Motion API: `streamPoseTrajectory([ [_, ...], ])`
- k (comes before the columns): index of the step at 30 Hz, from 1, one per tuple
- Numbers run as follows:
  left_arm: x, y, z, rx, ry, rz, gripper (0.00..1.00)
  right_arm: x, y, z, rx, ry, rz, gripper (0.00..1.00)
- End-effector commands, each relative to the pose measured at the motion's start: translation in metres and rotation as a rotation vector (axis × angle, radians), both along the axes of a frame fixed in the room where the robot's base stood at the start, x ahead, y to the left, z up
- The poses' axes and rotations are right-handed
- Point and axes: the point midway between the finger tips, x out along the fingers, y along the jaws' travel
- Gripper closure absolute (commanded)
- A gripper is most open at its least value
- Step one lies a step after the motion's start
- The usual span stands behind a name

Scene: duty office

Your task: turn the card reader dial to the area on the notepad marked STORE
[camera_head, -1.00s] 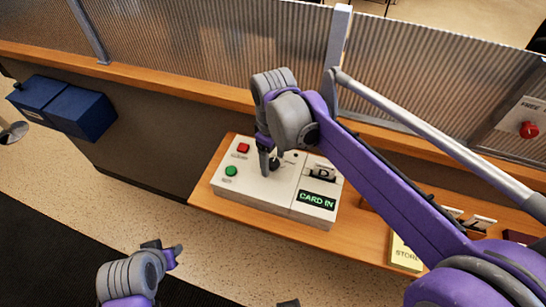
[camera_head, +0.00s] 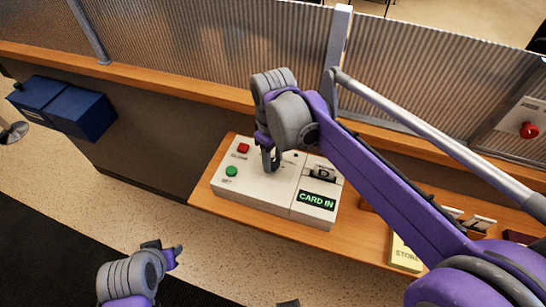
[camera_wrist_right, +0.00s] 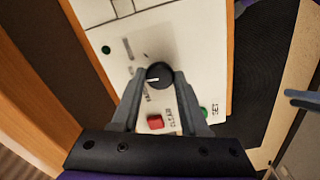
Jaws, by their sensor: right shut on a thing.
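My right gripper (camera_head: 271,160) is shut on the dial, one finger on each side. The yellow notepad (camera_head: 404,254) lies on the shelf at the right, with STORE partly legible. My left gripper (camera_head: 165,252) is low at the left, away from the reader; its jaw opening is unclear.
The wooden shelf (camera_head: 250,217) runs along a ribbed glass partition (camera_head: 200,55). A red knob (camera_head: 529,130) is on a panel, and blue boxes (camera_head: 82,112) hang at the left.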

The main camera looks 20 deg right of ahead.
Motion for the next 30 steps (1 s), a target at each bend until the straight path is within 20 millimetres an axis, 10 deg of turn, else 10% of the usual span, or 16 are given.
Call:
streamPoseTrajectory([
  [30,0.0006,0.0,0.0017,0.0,-0.001,0.0,0.59,0.0002,-0.0001,0.0005,0.0,0.0,-0.842,1.0],
])
